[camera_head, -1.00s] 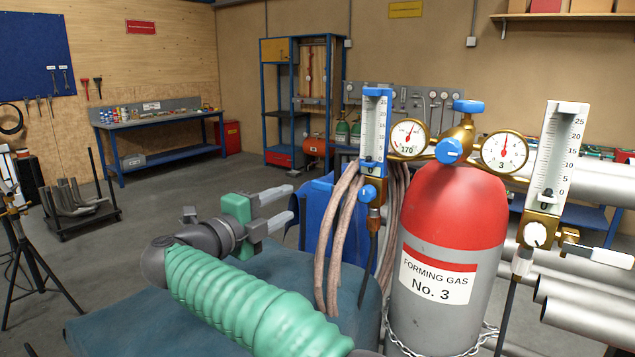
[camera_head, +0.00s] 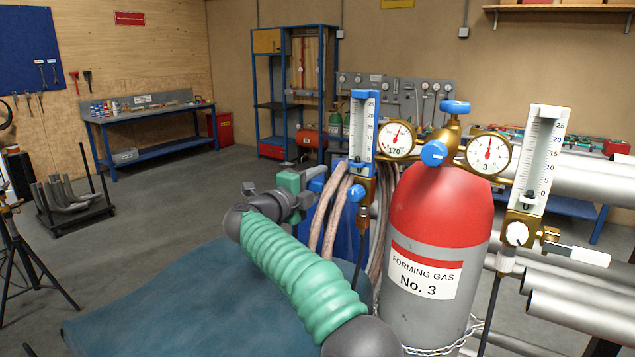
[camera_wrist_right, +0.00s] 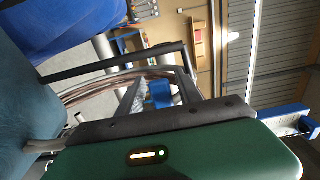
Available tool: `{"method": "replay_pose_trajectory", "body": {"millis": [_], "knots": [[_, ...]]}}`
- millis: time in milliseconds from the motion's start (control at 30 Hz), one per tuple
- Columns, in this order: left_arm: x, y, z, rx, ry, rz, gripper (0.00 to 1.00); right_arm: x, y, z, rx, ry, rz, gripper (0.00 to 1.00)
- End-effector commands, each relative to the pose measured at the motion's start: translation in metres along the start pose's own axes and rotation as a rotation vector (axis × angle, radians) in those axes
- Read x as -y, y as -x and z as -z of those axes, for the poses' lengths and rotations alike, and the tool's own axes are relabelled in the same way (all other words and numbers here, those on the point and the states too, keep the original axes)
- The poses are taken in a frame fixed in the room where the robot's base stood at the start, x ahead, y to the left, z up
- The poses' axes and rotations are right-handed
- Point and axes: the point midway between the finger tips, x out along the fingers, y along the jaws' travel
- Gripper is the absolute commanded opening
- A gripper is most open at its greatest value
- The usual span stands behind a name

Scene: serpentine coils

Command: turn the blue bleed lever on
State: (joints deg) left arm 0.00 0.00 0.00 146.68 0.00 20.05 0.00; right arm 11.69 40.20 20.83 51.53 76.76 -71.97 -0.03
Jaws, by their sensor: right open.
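My right gripper (camera_head: 308,190), on the green-sleeved arm, is at the left side of the blue-topped flowmeter (camera_head: 362,125). Its fingers are apart and partly hidden behind its green body. A blue round knob (camera_head: 358,192) sits below the flowmeter. My left gripper is not in view.
The red and grey gas cylinder (camera_head: 440,240) stands right of my arm, with two gauges and a blue valve on top. A second flowmeter with a white lever (camera_head: 588,255) is at the right. Pinkish hoses (camera_head: 330,215) hang close beside my gripper. Open floor lies left.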

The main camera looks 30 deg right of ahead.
Motion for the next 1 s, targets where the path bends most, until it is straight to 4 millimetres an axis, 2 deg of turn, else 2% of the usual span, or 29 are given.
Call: {"method": "replay_pose_trajectory", "body": {"millis": [33, 333, 1000], "knots": [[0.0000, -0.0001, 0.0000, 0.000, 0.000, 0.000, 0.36, 0.0003, 0.0002, 0.0003, 0.000, -0.001, 0.000, 0.39], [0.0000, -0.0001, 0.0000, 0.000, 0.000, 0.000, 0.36, 0.0000, 0.0004, 0.0002, -0.001, 0.000, 0.000, 0.00], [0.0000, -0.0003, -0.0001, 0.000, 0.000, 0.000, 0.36, -0.0024, 0.0004, -0.0004, -0.001, 0.000, -0.004, 0.00]]}}
